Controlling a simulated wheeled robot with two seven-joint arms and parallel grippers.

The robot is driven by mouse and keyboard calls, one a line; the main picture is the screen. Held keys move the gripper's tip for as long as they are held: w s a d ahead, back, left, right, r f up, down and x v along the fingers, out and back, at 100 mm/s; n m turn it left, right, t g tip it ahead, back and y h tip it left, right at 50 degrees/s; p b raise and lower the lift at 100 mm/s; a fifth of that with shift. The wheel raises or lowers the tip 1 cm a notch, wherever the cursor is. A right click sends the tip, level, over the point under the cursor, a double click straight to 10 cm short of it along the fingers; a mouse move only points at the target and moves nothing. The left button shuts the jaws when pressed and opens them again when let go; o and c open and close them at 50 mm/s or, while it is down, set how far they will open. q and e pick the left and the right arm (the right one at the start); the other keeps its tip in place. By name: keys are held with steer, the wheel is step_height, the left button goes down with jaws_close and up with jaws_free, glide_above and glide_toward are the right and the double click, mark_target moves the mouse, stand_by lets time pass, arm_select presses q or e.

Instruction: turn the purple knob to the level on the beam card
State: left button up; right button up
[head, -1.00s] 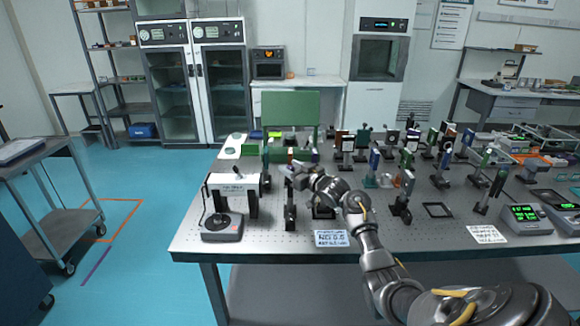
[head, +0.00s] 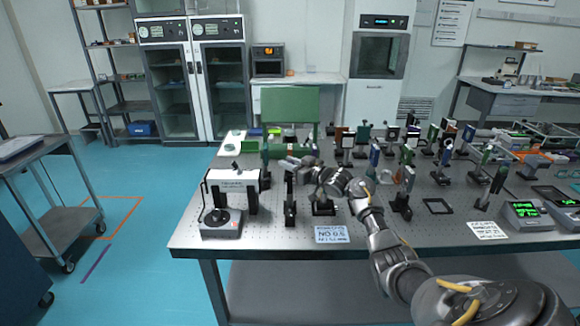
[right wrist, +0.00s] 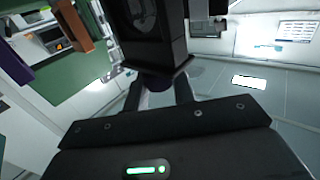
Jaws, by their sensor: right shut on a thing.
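My right gripper (head: 290,163) is over the front left of the optical table, among the dark upright mounts. In the right wrist view its two fingers (right wrist: 158,92) are closed on a small purple knob (right wrist: 157,83) below a black block-shaped mount (right wrist: 155,40). The knob is mostly hidden there by the fingers, and I cannot make it out in the head view. A pale blue card (head: 332,234) with dark print lies at the table's front edge. Its print is too small to read surely, and I cannot tell whether it is the beam card. My left gripper is not in view.
A white-topped stand (head: 234,180) and a grey box with a black dial (head: 221,222) are at the table's left end. A dark mount (head: 290,203) stands close by my right gripper. Several mounts crowd the table's right half. Meters with green digits (head: 524,211) are far right.

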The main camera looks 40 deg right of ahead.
steer(key=shift+d+n+y, duration=0.1)
steer(key=shift+n+y, duration=0.2)
steer(key=shift+y, duration=0.2)
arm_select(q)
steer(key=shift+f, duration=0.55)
arm_select(e)
steer(key=o, duration=1)
steer(key=shift+c, duration=0.2)
arm_select(q)
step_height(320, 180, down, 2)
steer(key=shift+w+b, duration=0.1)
steer(key=shift+b, duration=1.1)
arm_select(e)
steer(key=v, duration=1)
steer(key=shift+s, duration=0.35)
steer(key=shift+d+r, duration=0.15)
